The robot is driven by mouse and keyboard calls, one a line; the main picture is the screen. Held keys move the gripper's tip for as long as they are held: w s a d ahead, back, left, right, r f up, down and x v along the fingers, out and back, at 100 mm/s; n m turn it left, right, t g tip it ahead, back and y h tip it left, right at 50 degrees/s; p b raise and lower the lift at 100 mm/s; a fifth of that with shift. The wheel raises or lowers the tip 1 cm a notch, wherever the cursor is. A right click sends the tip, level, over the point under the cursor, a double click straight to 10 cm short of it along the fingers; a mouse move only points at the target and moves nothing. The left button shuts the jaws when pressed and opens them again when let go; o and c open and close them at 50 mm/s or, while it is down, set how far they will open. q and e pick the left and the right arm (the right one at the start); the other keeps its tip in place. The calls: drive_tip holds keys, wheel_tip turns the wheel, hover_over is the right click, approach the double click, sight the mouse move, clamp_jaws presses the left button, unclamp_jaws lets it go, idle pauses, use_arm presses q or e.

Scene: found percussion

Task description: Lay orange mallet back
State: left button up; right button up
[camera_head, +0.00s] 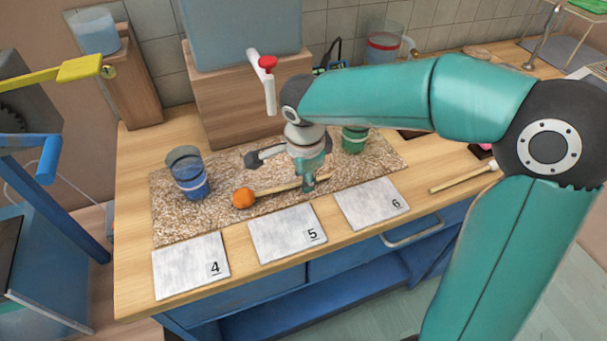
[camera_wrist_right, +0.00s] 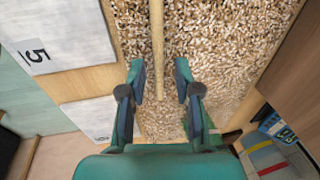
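The orange mallet has a round orange head (camera_head: 243,198) and a pale wooden handle (camera_head: 276,189). It lies on the speckled mat (camera_head: 228,224), behind the plates marked 4 (camera_head: 185,266) and 5 (camera_head: 283,234). My right gripper (camera_head: 282,174) is low over the handle. In the right wrist view, the handle (camera_wrist_right: 157,40) runs between the two open fingers of my right gripper (camera_wrist_right: 160,72), with a gap on each side; the head is out of that view. My left gripper is not in view.
A blue cup (camera_head: 188,176) stands on the mat left of the mallet, and a green cup (camera_head: 354,139) at the right. The plate marked 6 (camera_head: 371,204) and another stick (camera_head: 462,179) lie further right. A wooden box (camera_head: 240,105) stands behind.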

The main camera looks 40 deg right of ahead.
drive_tip(key=shift+r, duration=0.15)
drive_tip(key=p+v, duration=0.1)
drive_tip(key=v, duration=1.1)
idle(0.4)
